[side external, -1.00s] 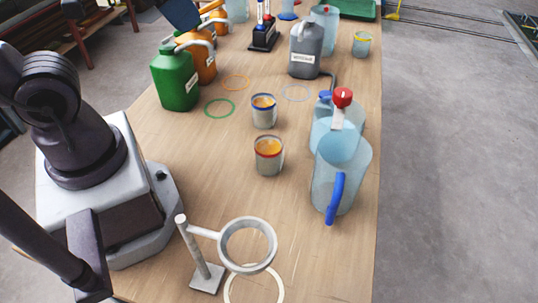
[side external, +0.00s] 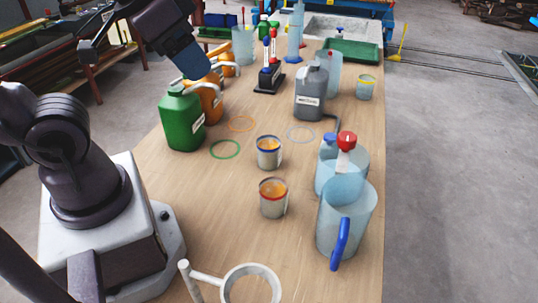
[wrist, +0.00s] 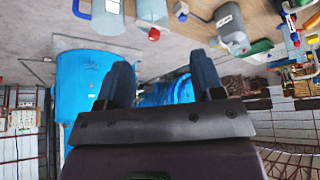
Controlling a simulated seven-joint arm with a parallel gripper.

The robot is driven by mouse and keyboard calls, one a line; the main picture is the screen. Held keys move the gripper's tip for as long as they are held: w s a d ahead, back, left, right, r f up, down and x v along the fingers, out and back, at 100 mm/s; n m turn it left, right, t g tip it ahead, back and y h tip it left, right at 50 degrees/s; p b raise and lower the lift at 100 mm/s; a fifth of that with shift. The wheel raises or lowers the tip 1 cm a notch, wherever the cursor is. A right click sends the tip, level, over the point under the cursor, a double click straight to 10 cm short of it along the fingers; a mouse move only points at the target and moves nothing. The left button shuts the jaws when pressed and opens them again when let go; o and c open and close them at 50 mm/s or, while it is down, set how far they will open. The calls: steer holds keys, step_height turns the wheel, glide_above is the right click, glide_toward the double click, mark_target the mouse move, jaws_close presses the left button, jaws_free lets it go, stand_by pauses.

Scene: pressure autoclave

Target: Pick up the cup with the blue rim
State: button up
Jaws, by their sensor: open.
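The cup with the blue rim (side external: 268,153) stands upright on the wooden table near its middle, with orange contents. A similar cup with a red rim (side external: 273,199) stands just in front of it. A cup with a yellow rim (side external: 366,88) stands at the table's far right edge. My gripper (side external: 193,62) is raised at the upper left, above the green and orange canisters and well away from the blue-rimmed cup. In the wrist view, its two dark fingers (wrist: 163,82) are spread apart with nothing held between them. I cannot make out the blue-rimmed cup in the wrist view.
A green canister (side external: 181,118) and orange canisters stand left of the cups. A grey canister (side external: 310,94) is behind them. Clear blue pitchers (side external: 346,220) stand to the right. Table around the cups is mostly clear.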

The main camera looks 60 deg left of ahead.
steer(key=o, duration=0.4)
